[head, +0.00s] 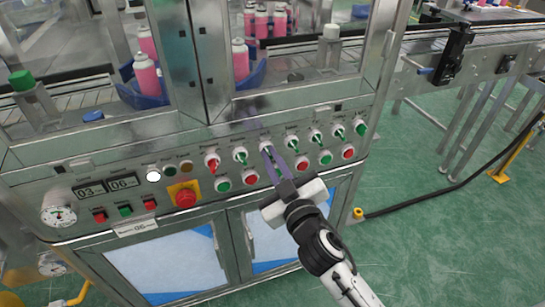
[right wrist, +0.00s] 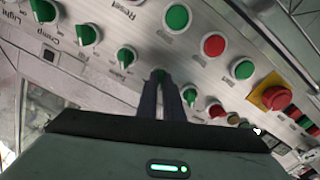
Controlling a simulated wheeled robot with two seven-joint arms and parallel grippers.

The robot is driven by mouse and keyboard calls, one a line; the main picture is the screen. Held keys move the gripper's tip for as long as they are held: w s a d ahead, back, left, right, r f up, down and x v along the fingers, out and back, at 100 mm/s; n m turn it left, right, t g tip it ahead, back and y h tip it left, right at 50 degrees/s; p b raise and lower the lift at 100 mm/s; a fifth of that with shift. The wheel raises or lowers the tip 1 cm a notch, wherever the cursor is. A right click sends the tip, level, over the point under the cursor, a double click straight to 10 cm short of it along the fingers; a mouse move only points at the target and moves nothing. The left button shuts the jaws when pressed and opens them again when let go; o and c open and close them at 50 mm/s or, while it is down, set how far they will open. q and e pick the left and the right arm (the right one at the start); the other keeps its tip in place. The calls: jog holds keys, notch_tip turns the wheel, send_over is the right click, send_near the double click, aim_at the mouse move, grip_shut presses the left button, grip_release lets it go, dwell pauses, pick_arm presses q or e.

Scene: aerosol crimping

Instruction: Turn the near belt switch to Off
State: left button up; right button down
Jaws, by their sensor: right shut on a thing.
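My right gripper (head: 268,153) reaches up to the sloped control panel from the lower right, its two slim fingers on a green-handled rotary switch (right wrist: 158,75). In the right wrist view, the fingertips (right wrist: 164,80) are shut around this knob. The fingers hide much of it and its label, so I cannot read its name or setting. In the head view it is third from left in the switch row, between a green switch (head: 240,156) and another green switch (head: 292,142). My left gripper is out of view.
A red switch (head: 212,161) is at the row's left. Round green and red buttons (head: 251,176) sit below the row. A red emergency stop (head: 185,198) on a yellow plate is farther left. Behind the glass are pink cans (head: 146,75).

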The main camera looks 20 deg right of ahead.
jog(key=shift+n, duration=0.5)
jog(key=c, duration=1.9)
grip_release()
